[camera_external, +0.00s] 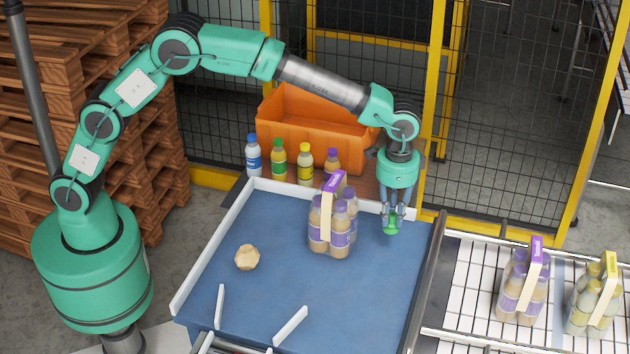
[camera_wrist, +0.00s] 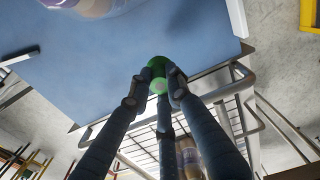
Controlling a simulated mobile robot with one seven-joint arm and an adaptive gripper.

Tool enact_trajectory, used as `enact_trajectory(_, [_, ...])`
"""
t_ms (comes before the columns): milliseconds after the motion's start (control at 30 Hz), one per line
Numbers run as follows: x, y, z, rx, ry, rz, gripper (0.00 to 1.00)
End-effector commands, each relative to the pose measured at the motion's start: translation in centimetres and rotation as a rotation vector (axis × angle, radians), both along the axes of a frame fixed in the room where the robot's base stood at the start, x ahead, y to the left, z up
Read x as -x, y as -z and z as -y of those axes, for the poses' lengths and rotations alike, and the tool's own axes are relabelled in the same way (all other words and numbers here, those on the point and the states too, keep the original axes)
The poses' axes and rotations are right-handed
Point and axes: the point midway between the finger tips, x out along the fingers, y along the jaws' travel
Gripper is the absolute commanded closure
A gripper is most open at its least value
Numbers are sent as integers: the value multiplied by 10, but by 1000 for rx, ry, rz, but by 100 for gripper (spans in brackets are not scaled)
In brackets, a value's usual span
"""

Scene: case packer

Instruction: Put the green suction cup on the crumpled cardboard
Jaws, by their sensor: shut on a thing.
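My gripper (camera_external: 393,216) points down over the right back part of the blue table (camera_external: 270,225). It is shut on the green suction cup (camera_external: 391,229), which also shows between the fingertips in the wrist view (camera_wrist: 158,72). The cup looks to be at or a little above the table surface; I cannot tell whether it touches. The crumpled cardboard (camera_external: 247,257), a small tan ball, lies on the left part of the table, away from my gripper. It does not show in the wrist view.
A purple-labelled bottle pack (camera_external: 333,222) stands on the table between the cup and the cardboard. Several bottles (camera_external: 278,160) and an orange crate (camera_external: 310,125) stand behind. Low white guides (camera_external: 290,326) are at the front. A conveyor (camera_external: 470,285) with more packs is at the right.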

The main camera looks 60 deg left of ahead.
Motion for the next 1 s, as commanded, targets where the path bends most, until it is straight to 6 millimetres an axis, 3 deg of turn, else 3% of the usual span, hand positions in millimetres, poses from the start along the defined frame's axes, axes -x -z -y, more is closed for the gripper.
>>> enact_trajectory(267, [-1, -13, 0, 2, 0, 3, 100])
enact_trajectory(800, [-1, -109, 0, 2, 0, 3, 100])
enact_trajectory(900, [1, -124, 0, 2, 0, 3, 100])
enact_trajectory(1000, [10, -126, -3, 0, 0, 0, 100])
